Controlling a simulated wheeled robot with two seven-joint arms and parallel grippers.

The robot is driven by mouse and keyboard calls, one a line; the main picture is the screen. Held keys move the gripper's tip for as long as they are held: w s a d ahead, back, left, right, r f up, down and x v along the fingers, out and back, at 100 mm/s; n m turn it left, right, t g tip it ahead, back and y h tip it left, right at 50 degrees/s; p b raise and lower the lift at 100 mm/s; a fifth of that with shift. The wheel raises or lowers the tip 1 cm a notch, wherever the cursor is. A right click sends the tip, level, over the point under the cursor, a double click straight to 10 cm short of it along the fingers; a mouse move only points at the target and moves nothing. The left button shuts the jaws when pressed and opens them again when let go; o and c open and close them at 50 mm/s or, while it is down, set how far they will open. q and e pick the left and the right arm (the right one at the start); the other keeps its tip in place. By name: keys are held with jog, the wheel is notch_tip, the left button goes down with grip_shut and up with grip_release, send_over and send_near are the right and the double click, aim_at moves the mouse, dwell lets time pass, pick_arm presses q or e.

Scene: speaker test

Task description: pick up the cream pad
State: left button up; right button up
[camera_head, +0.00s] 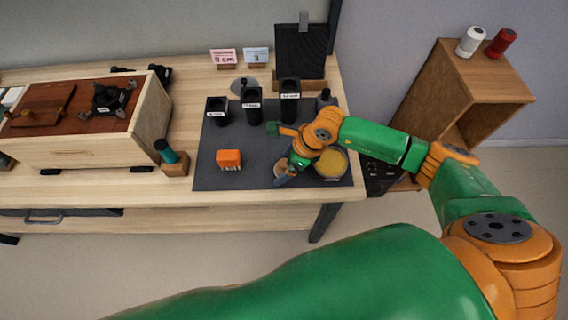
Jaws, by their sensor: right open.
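A small tan piece (281,166) lies on the dark mat (210,180), partly hidden by my right gripper (284,174). It may be the cream pad, but it is too small to be sure. My right gripper is open, pointing down over the mat, with its fingertips right by the tan piece. I cannot tell whether they touch it. A round dish with a yellow-tan filling (331,163) stands just right of the gripper, partly covered by it. My left gripper is not in view.
An orange brush (229,159) lies on the mat to the left. Several black cups, one here (252,106), stand behind. A wooden box (150,118) and a holder with a teal-topped tool (174,162) are further left. The mat's front left is clear.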

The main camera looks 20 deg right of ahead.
aim_at(285, 165)
jog(key=shift+s+r, duration=0.1)
jog(key=shift+s, duration=0.05)
jog(key=c, duration=1.4)
jog(key=r+p, duration=0.5)
jog(key=shift+s+a+r, duration=0.1)
jog(key=shift+s+r, duration=0.1)
jog(key=shift+s, duration=0.1)
jog(key=s+a+r+p, duration=0.1)
jog(key=s+r+p, duration=0.5)
jog(key=s, duration=0.7)
jog(key=shift+a+r+p, duration=0.2)
jog(key=shift+r+p, duration=0.1)
jog(key=shift+r, duration=0.5)
